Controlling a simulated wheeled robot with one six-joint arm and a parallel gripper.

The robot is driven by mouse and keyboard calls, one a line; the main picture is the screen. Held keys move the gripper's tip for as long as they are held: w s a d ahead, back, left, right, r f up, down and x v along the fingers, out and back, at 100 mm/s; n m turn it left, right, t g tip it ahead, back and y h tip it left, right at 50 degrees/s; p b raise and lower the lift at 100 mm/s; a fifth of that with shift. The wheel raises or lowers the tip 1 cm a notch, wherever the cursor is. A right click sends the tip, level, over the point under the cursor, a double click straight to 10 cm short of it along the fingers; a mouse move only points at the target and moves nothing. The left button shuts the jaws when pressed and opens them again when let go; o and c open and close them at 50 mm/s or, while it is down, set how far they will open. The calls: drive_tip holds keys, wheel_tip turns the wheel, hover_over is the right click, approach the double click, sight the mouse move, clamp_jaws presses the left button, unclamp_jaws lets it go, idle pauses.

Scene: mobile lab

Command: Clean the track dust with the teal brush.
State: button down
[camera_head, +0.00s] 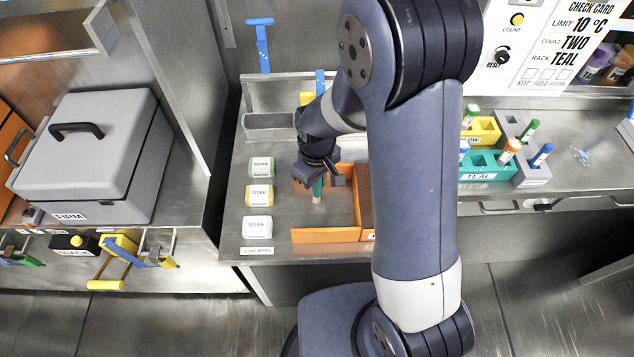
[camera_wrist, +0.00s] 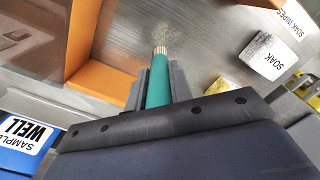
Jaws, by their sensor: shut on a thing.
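My gripper (camera_head: 322,178) is shut on the teal brush (camera_head: 317,187), over the steel counter beside an orange open-sided box. In the wrist view the teal brush (camera_wrist: 158,85) stands out between the fingers of my gripper (camera_wrist: 157,92), with its pale bristle end pointing away. A faint tan speckled patch of dust (camera_wrist: 160,34) lies on the steel just past the bristle end. I cannot tell whether the bristles touch the surface. My arm hides part of the counter in the head view.
The orange box (camera_head: 325,236) stands close by the brush. Soak pads (camera_head: 258,226) lie to its left. Yellow and teal racks (camera_head: 487,168) hold tubes at the right, with pale blue specks (camera_head: 580,155) beyond them. A grey case (camera_head: 95,150) stands at the left.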

drive_tip(key=r, duration=0.1)
drive_tip(key=r+p, duration=0.1)
drive_tip(key=r, duration=0.1)
drive_tip(key=shift+s, duration=0.35)
drive_tip(key=shift+w+r+p, duration=0.15)
drive_tip(key=shift+r+p, duration=0.45)
drive_tip(key=shift+r, duration=0.15)
drive_tip(key=shift+r+p, duration=1.15)
drive_tip(key=shift+r, duration=0.55)
